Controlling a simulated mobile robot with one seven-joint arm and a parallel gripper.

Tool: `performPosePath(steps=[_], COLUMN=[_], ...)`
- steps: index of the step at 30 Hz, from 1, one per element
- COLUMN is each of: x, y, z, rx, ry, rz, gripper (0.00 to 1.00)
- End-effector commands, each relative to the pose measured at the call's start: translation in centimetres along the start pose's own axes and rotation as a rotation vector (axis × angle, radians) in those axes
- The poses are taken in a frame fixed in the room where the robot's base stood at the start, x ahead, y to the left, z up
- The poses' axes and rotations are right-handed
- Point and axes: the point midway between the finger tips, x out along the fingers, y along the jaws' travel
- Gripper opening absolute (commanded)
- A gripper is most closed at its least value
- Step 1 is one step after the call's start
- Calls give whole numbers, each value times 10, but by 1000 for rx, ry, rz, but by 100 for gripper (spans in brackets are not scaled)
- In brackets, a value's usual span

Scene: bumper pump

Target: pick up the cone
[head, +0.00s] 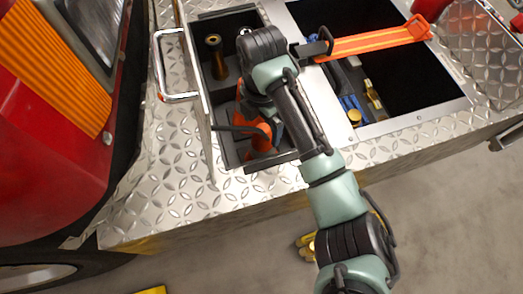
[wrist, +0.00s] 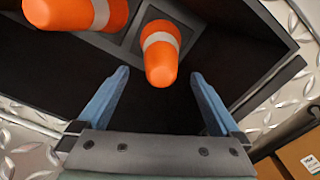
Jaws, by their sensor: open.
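An orange cone (wrist: 161,62) with a white band shows in the wrist view, its narrow end between the fingertips of my gripper (wrist: 160,74). My gripper is open, with a blue-grey finger on either side of this cone and no visible grip on it. A second orange cone (wrist: 70,12) with a white band lies to the upper left, cut off by the frame edge. In the head view, orange cone parts (head: 262,135) show in the near end of a dark compartment (head: 205,125), partly hidden by my arm and gripper.
The compartment sits in a diamond-plate bumper (head: 160,185). A brass fitting (head: 213,42) stands at its far end. To the right is a larger dark bay (head: 385,85) crossed by an orange strap (head: 365,43). A red truck body (head: 50,150) stands at the left.

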Motion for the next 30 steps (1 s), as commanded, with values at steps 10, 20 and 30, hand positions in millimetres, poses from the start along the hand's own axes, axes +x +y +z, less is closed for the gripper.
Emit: performPosePath(steps=[10, 20, 30], x=[36, 66, 66], y=[-2, -2, -2], z=[1, 2, 2], rx=[2, 0, 0], ry=[0, -1, -2], rz=[-1, 2, 2], gripper=[100, 100, 71])
